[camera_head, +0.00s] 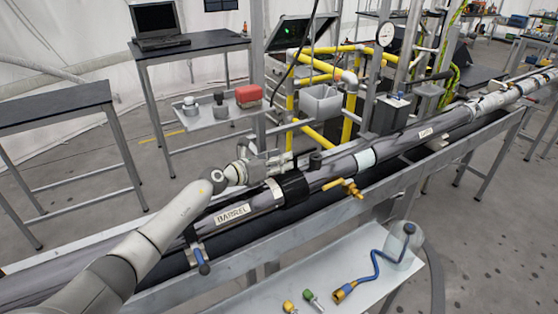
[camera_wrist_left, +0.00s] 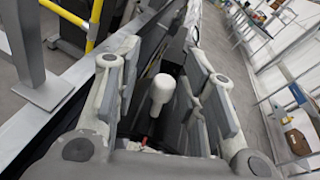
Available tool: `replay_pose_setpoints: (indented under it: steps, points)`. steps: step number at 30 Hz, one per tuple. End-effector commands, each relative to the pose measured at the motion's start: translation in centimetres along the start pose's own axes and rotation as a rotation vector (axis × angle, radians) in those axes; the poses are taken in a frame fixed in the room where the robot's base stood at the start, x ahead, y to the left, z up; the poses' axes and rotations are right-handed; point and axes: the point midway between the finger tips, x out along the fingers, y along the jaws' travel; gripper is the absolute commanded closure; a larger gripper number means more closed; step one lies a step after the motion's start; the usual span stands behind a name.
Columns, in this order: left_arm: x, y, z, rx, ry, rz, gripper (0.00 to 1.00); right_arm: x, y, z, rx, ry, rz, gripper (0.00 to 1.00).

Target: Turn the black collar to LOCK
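The black collar (camera_head: 294,188) sits around the long grey tube, just right of the BARREL label (camera_head: 233,213). My left gripper (camera_head: 284,160) is above and behind the collar. In the left wrist view my left gripper (camera_wrist_left: 166,66) is open, with its fingers spread apart. A white round-ended peg (camera_wrist_left: 162,92) shows between the fingers, with visible gaps on both sides; I cannot tell what it is fixed to. No LOCK marking is readable. My right gripper is not in view.
A brass valve (camera_head: 345,187) hangs from the tube right of the collar. A black knob (camera_head: 315,159) stands on the tube. A clamp handle (camera_head: 202,264) sticks out at the front left. A lower shelf (camera_head: 300,283) holds small fittings and a blue hose (camera_head: 374,262).

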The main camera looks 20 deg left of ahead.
Motion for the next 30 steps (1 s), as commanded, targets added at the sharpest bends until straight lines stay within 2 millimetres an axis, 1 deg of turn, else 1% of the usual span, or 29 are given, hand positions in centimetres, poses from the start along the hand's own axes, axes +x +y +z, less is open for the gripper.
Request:
replay_pose_setpoints:
  steps: [5, 8, 11, 21, 25, 30]
  points:
    - [-0.2, 0.0, 0.0, 0.001, 0.001, -0.001, 0.62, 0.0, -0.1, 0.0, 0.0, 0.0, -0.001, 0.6]
    - [-0.9, 0.0, 0.0, 0.003, 0.0, -0.001, 0.62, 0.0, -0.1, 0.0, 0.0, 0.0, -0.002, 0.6]
    - [-2.2, 0.0, -0.1, 0.004, 0.002, -0.001, 0.62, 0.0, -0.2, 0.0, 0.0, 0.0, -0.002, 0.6]
    - [-8.7, 0.1, -0.2, 0.002, 0.003, 0.001, 0.62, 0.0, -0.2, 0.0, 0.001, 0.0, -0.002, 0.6]
    - [-10.5, 0.1, -0.1, 0.0, 0.003, 0.001, 0.62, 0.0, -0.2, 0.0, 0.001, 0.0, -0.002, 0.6]
    - [-11.8, 0.0, 0.0, 0.001, 0.001, 0.001, 0.62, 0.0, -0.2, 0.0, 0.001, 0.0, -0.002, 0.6]
